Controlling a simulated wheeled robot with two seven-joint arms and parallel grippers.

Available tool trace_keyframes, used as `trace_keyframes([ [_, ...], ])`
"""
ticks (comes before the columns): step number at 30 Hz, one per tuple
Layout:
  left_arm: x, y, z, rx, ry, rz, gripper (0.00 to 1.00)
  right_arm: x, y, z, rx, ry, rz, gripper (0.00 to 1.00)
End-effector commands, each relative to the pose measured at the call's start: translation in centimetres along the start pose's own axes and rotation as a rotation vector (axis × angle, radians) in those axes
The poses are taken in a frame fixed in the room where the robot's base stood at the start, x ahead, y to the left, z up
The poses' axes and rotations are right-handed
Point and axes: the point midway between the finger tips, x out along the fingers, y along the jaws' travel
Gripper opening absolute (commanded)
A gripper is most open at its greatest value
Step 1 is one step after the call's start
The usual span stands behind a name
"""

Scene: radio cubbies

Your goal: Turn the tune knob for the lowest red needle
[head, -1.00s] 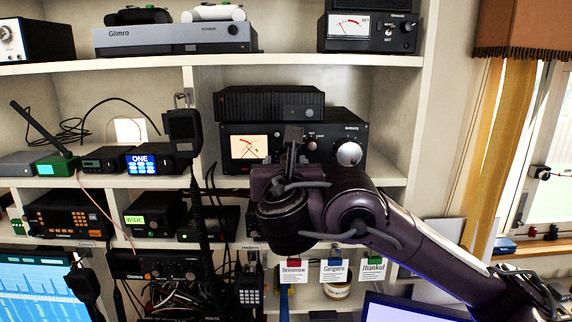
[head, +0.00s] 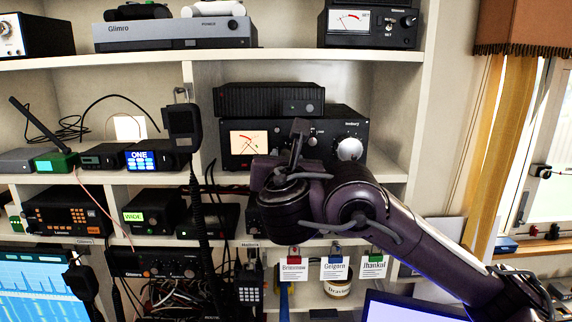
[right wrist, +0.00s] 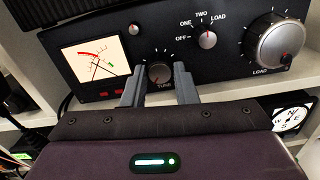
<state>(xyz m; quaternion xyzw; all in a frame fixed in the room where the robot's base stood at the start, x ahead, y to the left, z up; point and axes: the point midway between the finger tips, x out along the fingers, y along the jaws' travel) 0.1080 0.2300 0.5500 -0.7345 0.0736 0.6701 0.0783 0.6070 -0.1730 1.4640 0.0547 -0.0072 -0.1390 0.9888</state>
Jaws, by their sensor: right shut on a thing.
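The black tuner box (head: 270,165) stands on the middle shelf. Its lit meter (head: 249,143) also shows in the right wrist view (right wrist: 97,62), with a dark needle and a red needle crossing on a pale face under a red scale arc. The tune knob (right wrist: 160,73), small and dark with a reddish pointer, sits right of the meter above the word TUNE. My right gripper (head: 298,130) has its two grey fingers on either side of this knob, shut on it; the fingers show in the right wrist view (right wrist: 160,82). In the head view the gripper hides the knob. My left gripper is not in view.
Right of the tune knob are a smaller selector knob (right wrist: 207,38) and a large silver load knob (right wrist: 275,48). A handheld microphone (head: 183,128) hangs at the left of the tuner. A ribbed black unit (head: 262,99) rests on top. Paper tags (head: 334,268) hang below my right arm.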

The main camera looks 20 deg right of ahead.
Motion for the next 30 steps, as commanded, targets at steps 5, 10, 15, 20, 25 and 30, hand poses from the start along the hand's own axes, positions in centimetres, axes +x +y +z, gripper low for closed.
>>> trace_keyframes([
  [5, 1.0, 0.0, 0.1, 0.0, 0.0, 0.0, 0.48, 0.0, 0.0, -0.1, 0.085, -0.001, -0.001, 0.03],
  [10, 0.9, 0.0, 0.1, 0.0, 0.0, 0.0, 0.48, 0.0, 0.0, 0.0, 0.082, -0.001, -0.001, 0.03],
  [15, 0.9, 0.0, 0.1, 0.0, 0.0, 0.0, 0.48, 0.0, 0.0, 0.0, 0.082, 0.0, -0.001, 0.47],
  [20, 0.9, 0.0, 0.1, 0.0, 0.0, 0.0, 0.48, 0.0, 0.0, 0.0, 0.082, -0.001, -0.001, 0.48],
  [25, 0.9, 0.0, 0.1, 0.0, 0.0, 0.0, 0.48, -0.2, 0.1, -0.1, 0.082, 0.0, 0.001, 0.48],
  [30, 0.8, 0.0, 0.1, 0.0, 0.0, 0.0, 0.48, -1.9, 0.2, -0.2, 0.084, 0.003, 0.006, 0.48],
])
